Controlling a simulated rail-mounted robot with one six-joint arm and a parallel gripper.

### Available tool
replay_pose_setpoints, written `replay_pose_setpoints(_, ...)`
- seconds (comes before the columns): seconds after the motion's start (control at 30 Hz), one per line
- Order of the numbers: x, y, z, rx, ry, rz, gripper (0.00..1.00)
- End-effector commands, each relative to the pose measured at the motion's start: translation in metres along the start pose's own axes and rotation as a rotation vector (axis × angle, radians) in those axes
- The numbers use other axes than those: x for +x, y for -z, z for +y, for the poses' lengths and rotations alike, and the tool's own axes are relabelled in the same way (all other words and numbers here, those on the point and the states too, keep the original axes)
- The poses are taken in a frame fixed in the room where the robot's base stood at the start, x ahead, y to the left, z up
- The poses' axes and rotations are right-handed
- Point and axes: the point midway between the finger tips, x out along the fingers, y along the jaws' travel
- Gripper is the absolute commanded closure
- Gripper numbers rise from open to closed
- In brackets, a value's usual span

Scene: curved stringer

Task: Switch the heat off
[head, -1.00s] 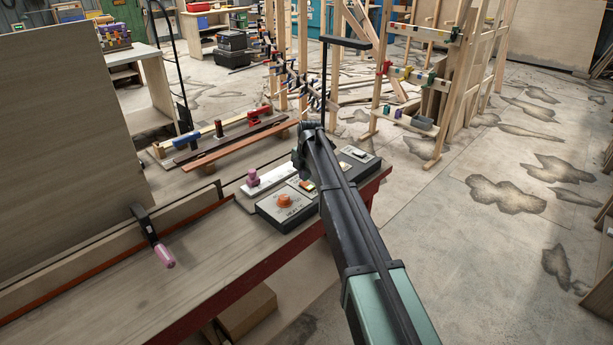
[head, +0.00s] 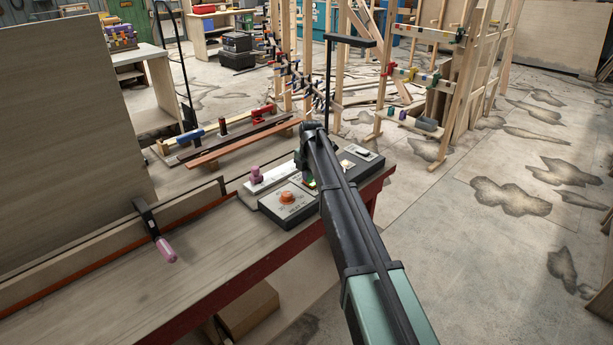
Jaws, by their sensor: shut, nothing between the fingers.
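A dark control box with a grey top (head: 287,210) sits at the right end of the bench, with a round orange knob (head: 287,197) on it and lettering too small to read. The box continues behind my arm, where a light rocker-like switch (head: 362,154) shows on the right part. A small greenish and orange control (head: 309,183) shows partly beside my arm. I cannot tell which control is the heat switch or how it is set. My gripper (head: 303,172) is shut and empty, pointing down over the box's middle, largely hidden by my own arm. Contact cannot be told.
A pale strip with a pink knob (head: 256,174) lies left of the box. A thin black post (head: 328,85) rises behind the box. Open floor lies right.

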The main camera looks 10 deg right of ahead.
Motion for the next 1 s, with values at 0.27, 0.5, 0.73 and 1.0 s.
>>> replay_pose_setpoints(0.27,-0.004,0.002,-0.014,0.0,0.004,0.003,1.0)
replay_pose_setpoints(0.5,-0.004,0.001,-0.013,0.0,0.004,0.002,1.0)
replay_pose_setpoints(0.73,-0.02,0.002,-0.013,-0.001,0.004,0.002,1.0)
replay_pose_setpoints(1.0,-0.084,0.003,-0.015,-0.002,0.004,0.003,1.0)
